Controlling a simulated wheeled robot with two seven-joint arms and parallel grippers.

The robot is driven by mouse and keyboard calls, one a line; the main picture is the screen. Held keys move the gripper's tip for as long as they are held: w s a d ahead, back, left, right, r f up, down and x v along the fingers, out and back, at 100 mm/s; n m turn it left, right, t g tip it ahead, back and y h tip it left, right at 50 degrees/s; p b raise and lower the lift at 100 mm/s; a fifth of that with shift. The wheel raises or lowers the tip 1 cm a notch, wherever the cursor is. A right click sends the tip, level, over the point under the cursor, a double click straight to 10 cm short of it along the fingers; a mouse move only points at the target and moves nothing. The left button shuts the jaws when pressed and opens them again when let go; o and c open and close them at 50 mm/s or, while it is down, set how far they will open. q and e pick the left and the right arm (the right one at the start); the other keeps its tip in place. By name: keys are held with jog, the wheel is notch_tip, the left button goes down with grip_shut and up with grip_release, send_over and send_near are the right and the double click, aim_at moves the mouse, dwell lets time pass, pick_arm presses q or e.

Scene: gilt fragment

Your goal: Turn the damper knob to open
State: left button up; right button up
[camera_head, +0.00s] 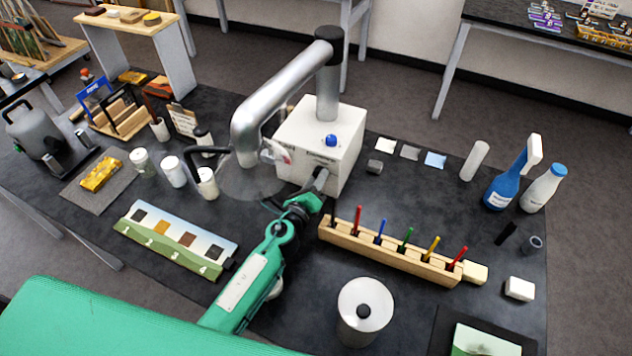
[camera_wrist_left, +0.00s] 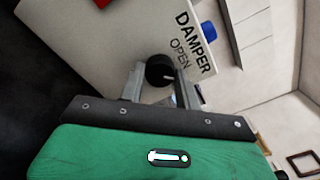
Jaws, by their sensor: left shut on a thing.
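A white box (camera_head: 345,140) with a silver extraction duct (camera_head: 268,95) and a blue button (camera_head: 331,140) on top stands in the middle of the black table. The black damper knob (camera_wrist_left: 158,70) is on the box face, near the printed words DAMPER and OPEN. A short pale mark shows on the knob. My left gripper (camera_head: 318,184) is at the box's front face. In the left wrist view its two fingers (camera_wrist_left: 160,84) are on either side of the knob, shut on it. My right gripper is not in view.
A wooden rack (camera_head: 390,255) with several coloured sticks stands right of my left arm. A picture strip (camera_head: 175,240) lies to its left. A white-topped canister (camera_head: 365,300) stands in front. Several jars (camera_head: 173,170) stand left of the duct's clear hood.

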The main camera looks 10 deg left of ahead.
pick_arm(q)
jog(key=shift+n+b, duration=0.6)
jog(key=shift+n, duration=3.7)
jog(key=o, duration=1)
jog(key=shift+s, duration=0.1)
jog(key=s+a+b, duration=0.1)
jog(key=s, duration=0.3)
jog(key=s+b, duration=0.1)
jog(key=s, duration=0.4)
jog(key=s+a+b, duration=0.1)
jog(key=s, duration=0.3)
jog(key=shift+s+a+b, duration=0.2)
jog(key=shift+a+b, duration=0.1)
jog(key=shift+a, duration=0.05)
